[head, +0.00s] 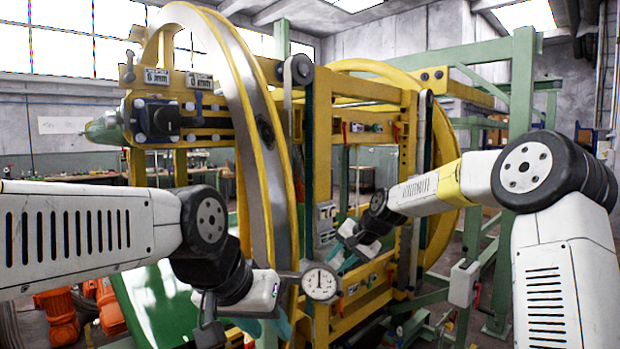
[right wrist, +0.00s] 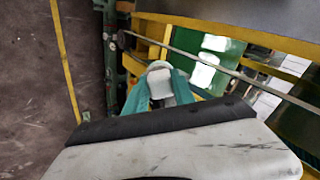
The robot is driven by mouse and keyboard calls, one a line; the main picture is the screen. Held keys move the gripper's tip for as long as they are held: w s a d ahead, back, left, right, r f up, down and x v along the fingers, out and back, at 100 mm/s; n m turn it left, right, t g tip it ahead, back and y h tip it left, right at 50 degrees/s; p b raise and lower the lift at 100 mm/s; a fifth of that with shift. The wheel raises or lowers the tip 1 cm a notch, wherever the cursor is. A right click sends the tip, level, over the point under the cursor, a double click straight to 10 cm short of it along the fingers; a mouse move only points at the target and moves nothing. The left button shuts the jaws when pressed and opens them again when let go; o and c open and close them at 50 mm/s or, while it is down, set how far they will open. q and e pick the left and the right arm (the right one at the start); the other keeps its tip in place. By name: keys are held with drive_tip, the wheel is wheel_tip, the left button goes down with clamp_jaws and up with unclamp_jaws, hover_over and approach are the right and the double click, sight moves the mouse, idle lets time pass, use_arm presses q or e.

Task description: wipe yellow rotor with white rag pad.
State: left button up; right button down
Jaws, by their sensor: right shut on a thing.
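The yellow rotor (head: 262,130) is a large machine frame with a broad metal-faced ring at the left and another yellow ring at the right. My right gripper (head: 347,264) is in front of the rotor's middle, between the rings. In the right wrist view its teal fingers (right wrist: 164,92) are shut on the white rag pad (right wrist: 159,70). Whether the pad touches the rotor cannot be told.
A green post (head: 522,100) and beams stand at the right behind my right arm. Orange motors (head: 58,318) are on the floor at lower left. A grey box (head: 463,283) is on the green frame at lower right. Yellow bars crowd the room around my right gripper.

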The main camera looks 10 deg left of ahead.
drive_tip(key=s+a+r+t+y, duration=0.1)
drive_tip(key=s+a+r+y, duration=0.15)
drive_tip(key=r, duration=0.95)
drive_tip(key=s+a+r+t+y, duration=0.1)
drive_tip(key=s+a+r, duration=0.25)
drive_tip(key=r, duration=0.75)
drive_tip(key=s+a+r+t+y, duration=0.1)
drive_tip(key=s+a+r, duration=0.15)
drive_tip(key=r, duration=0.95)
drive_tip(key=x, duration=0.6)
drive_tip(key=shift+w+a+n, duration=0.2)
drive_tip(key=shift+a+n, duration=0.2)
drive_tip(key=shift+a, duration=0.05)
drive_tip(key=shift+x, duration=1)
drive_tip(key=shift+a+r, duration=0.1)
drive_tip(key=shift+r, duration=0.1)
drive_tip(key=shift+w+a+r, duration=0.3)
drive_tip(key=shift+a+r, duration=0.05)
drive_tip(key=shift+r, duration=0.75)
drive_tip(key=shift+w+a+r, duration=0.25)
drive_tip(key=shift+a+r, duration=0.1)
drive_tip(key=shift+r, duration=0.8)
drive_tip(key=shift+w+a+r, duration=0.3)
drive_tip(key=shift+a+r, duration=0.1)
drive_tip(key=shift+r, duration=0.7)
drive_tip(key=shift+d, duration=0.1)
